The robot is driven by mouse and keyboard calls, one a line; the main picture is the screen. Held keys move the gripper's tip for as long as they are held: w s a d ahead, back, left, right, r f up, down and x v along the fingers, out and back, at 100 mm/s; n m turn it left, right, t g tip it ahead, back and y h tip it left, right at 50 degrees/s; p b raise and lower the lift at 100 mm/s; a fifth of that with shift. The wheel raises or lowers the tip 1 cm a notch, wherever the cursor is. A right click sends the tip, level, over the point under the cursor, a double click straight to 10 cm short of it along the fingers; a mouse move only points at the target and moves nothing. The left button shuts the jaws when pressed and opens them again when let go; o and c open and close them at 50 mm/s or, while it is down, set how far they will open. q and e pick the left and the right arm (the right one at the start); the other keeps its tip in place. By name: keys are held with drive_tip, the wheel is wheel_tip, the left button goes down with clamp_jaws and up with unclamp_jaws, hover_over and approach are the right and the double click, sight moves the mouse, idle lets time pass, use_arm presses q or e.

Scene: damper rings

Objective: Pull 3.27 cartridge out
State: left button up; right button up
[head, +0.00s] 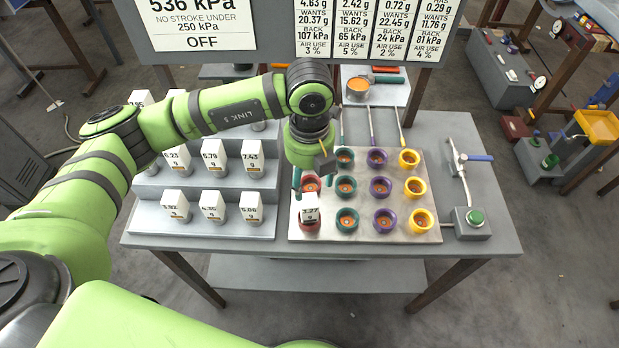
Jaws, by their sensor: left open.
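The 3.27 cartridge (310,214), a white block with a printed label, stands in the front red ring (309,228) at the left of the light plate (370,236). My left gripper (314,180) hangs from above over the left column of rings, behind the cartridge and apart from it. It is open, with nothing seen between its fingers. It partly hides the red rings behind the cartridge. My right gripper is not in view.
Several other labelled white cartridges (212,206) stand on a stepped rack (230,231) to the left. Teal, purple (384,219) and yellow rings fill the plate. A lever (461,160) and a green button (475,217) are at the right. A sign board hangs at the back.

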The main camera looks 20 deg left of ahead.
sight(309, 200)
use_arm(q)
drive_tip(key=shift+r, duration=0.7)
drive_tip(key=shift+o, duration=0.4)
drive_tip(key=shift+f, duration=0.2)
drive_tip(key=m, duration=0.1)
drive_tip(key=f+m, duration=0.1)
drive_tip(key=m, duration=0.1)
drive_tip(key=shift+f+b, duration=0.1)
drive_tip(key=shift+b, duration=0.2)
drive_tip(key=m, duration=0.2)
drive_tip(key=f+m, duration=0.1)
drive_tip(key=m+b, duration=0.1)
drive_tip(key=m, duration=0.1)
drive_tip(key=shift+f+m, duration=0.3)
drive_tip(key=shift+f, duration=0.1)
drive_tip(key=m, duration=0.1)
drive_tip(key=f+m, duration=0.1)
drive_tip(key=m, duration=0.2)
drive_tip(key=shift+s+f+b, duration=0.1)
drive_tip(key=shift+f+b, duration=0.15)
drive_tip(key=shift+b, duration=0.05)
drive_tip(key=m, duration=0.3)
drive_tip(key=shift+f+m, duration=0.3)
drive_tip(key=shift+f, duration=0.15)
